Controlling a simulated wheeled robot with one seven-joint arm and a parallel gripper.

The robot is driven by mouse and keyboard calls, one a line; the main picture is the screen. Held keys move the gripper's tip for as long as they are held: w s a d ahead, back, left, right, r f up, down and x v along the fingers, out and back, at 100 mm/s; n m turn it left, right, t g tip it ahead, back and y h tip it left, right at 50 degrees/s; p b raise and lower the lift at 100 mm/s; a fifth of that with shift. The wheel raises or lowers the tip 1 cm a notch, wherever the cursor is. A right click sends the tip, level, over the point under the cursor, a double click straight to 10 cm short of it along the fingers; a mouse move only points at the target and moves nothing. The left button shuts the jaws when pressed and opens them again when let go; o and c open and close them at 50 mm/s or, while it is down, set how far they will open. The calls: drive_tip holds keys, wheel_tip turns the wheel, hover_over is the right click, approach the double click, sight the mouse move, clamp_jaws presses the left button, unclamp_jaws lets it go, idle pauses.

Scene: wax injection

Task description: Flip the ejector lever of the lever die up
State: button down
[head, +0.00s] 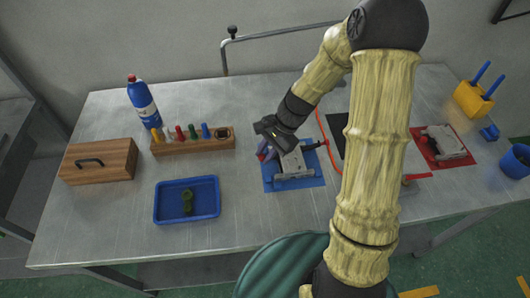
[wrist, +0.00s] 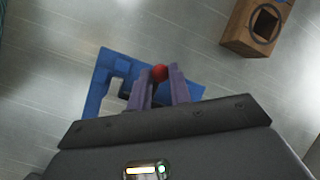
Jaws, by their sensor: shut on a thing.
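The lever die (head: 297,164) is a grey metal block on a blue mat (head: 312,183) near the middle of the bench. My gripper (head: 265,153) reaches down at the die's left side, its fingers partly visible there. In the wrist view my two purple fingers (wrist: 160,85) stand on either side of a red ball knob (wrist: 160,72), which looks like the end of the ejector lever. The fingers are shut on it. The lever's shaft and most of the die are hidden by the gripper, so I cannot tell the lever's angle.
A wooden rack (head: 195,144) with several coloured tools stands left of the die. A blue tray (head: 187,213) holds a dark green piece. A red hose (head: 329,150) runs just right of the die. Another die (head: 441,143) sits on a red mat. Bare bench lies at the front left.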

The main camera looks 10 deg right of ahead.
drive_tip(key=c, duration=1.3)
unclamp_jaws()
drive_tip(key=shift+w, duration=0.1)
drive_tip(key=shift+d+r, duration=0.1)
drive_tip(key=shift+r, duration=0.05)
drive_tip(key=v, duration=1.7)
drive_tip(key=shift+p, duration=0.3)
drive_tip(key=shift+r, duration=0.1)
drive_tip(key=s+f+n+t+h+p, duration=0.1)
drive_tip(key=s+n+t+h+p, duration=0.2)
drive_tip(key=s+n, duration=0.7)
drive_tip(key=shift+s+d+f+n+h+p, duration=0.25)
drive_tip(key=shift+s+d+n+h+p, duration=0.2)
drive_tip(key=shift+s+h, duration=0.6)
drive_tip(key=shift+w, duration=0.1)
